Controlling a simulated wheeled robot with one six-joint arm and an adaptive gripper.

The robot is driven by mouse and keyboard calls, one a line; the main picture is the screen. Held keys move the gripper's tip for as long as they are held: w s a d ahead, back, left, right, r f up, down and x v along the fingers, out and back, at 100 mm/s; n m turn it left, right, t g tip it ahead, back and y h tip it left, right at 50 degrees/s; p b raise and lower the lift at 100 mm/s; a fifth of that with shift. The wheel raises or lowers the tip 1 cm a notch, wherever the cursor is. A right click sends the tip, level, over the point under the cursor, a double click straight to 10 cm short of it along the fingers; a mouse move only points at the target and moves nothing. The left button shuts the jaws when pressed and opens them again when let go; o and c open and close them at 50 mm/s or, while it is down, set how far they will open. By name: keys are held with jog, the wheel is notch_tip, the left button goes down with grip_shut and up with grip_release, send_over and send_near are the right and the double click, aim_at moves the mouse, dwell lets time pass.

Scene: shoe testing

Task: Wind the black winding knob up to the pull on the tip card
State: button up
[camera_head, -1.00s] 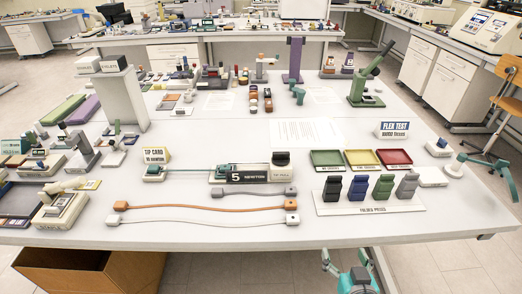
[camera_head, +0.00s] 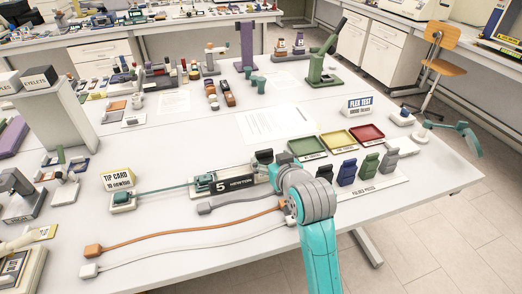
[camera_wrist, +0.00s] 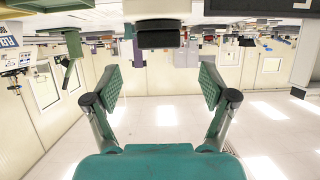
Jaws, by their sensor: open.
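The tip card (camera_head: 118,179) stands at the left and appears to read 10 newton. The tester (camera_head: 237,184) shows 5 NEWTON. A teal line runs from it to a small teal clamp (camera_head: 121,198) below the card. The black winding knob (camera_head: 264,156) stands at the tester's right end. My gripper (camera_head: 274,173) is close in front of it, partly hidden by my wrist. In the wrist view, which is upside down, my gripper (camera_wrist: 160,78) is open and empty. The black knob (camera_wrist: 159,37) lies centred beyond the fingertips, apparently not touching them.
Orange, grey and white cords (camera_head: 185,221) lie in front of the tester. Folded pieces (camera_head: 347,172) stand on a white board close to the right of my arm. Green, yellow and red trays (camera_head: 337,139) lie behind them. A paper sheet (camera_head: 270,125) lies flat behind the tester.

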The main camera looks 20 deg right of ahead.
aim_at(264, 152)
jog(key=x, duration=0.7)
jog(key=shift+w+f, duration=0.1)
jog(key=c, duration=1.2)
